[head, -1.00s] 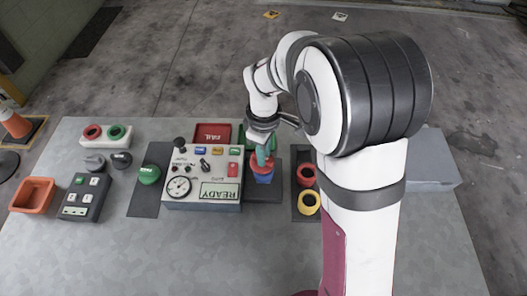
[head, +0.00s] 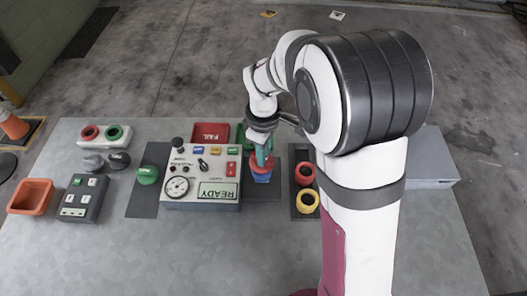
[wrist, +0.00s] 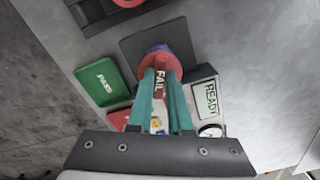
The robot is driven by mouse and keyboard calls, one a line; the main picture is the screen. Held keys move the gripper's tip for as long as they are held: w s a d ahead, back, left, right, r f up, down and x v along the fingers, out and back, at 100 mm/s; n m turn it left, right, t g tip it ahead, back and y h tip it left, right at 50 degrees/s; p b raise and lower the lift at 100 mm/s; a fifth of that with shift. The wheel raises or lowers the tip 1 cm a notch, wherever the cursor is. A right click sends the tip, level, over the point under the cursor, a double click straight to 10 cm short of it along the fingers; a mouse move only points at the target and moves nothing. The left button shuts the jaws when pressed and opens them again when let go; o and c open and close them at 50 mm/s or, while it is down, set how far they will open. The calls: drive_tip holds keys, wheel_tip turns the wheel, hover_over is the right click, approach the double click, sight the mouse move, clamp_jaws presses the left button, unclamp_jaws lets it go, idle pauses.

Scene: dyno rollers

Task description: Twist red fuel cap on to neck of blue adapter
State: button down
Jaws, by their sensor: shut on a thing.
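The red fuel cap (head: 261,168) sits at the top of the blue adapter (head: 260,179) in the head view, just right of the control box. In the wrist view the red cap (wrist: 160,61) lies between my fingertips, with a bit of the blue adapter (wrist: 158,47) showing behind it. My gripper (head: 262,157) points down, its teal fingers shut on the cap; it also shows in the wrist view (wrist: 161,76). The cap and adapter look stacked upright on a dark mat (head: 283,188). The neck and any gap under the cap are hidden.
The control box (head: 200,203) with a READY display stands close left of the adapter. A red FAIL tray (head: 210,126) and a green tray (wrist: 101,80) lie behind. A red ring (head: 304,170) and a yellow ring (head: 307,206) lie to the right. The table front is clear.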

drive_tip(key=shift+f, duration=0.95)
idle(0.6)
drive_tip(key=m, duration=1.2)
drive_tip(key=shift+d+g+y, duration=0.1)
drive_tip(key=shift+g+y, duration=0.2)
drive_tip(key=c, duration=0.7)
unclamp_jaws()
drive_tip(key=shift+c, duration=0.2)
wheel_tip(320, 180, up, 16)
drive_tip(key=s+d+f+m, duration=0.2)
drive_tip(key=s+d+m, duration=0.1)
drive_tip(key=s, duration=0.8)
drive_tip(key=s+d+f+m+y, duration=0.1)
drive_tip(key=s+d+f+m, duration=0.1)
drive_tip(key=s, duration=1)
drive_tip(key=shift+s+d+m, duration=0.25)
drive_tip(key=shift+d+m, duration=0.55)
drive_tip(key=shift+d, duration=0.3)
